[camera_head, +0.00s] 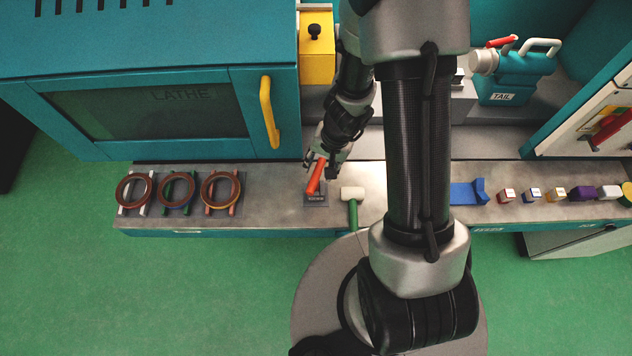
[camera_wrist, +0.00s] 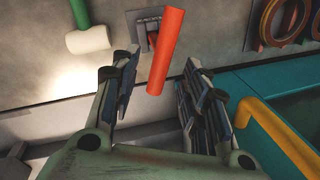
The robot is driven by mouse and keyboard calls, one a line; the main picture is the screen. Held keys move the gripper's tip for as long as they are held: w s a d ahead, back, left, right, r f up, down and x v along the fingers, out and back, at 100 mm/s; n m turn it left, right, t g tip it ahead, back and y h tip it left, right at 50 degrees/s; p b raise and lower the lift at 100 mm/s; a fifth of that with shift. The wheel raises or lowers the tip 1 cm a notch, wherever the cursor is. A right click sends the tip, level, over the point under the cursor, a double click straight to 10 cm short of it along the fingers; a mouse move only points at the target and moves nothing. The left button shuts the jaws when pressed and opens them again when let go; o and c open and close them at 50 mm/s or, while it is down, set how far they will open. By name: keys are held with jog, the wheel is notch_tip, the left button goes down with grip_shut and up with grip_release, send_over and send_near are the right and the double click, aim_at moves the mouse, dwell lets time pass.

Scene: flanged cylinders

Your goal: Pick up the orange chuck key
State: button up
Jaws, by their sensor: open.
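The orange chuck key (camera_head: 316,177) stands tilted at a dark holder plate (camera_head: 315,199) on the metal ledge. In the wrist view the chuck key (camera_wrist: 165,52) shows as an orange cylinder, with the grey holder (camera_wrist: 147,22) behind its upper part. My gripper (camera_head: 322,158) is at the chuck key's far end. In the wrist view my gripper (camera_wrist: 160,72) is open, its two fingers apart on either side of the key's lower end. Gaps show between the key and both fingers, so it is not gripped.
A white-headed mallet with a green handle (camera_head: 352,205) lies just right of the holder. Brown rings (camera_head: 220,189) rest on stands to the left. The lathe door's yellow handle (camera_head: 270,112) is close to my gripper. A blue block (camera_head: 467,193) and several small items lie right.

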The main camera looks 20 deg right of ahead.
aim_at(318, 171)
jog(key=f+b, duration=0.2)
jog(key=f, duration=0.1)
jog(key=a+f+b, duration=0.1)
jog(key=f, duration=0.1)
jog(key=shift+w+f, duration=0.2)
jog(key=shift+w, duration=0.15)
jog(key=shift+r, duration=0.1)
jog(key=shift+c, duration=0.2)
grip_shut()
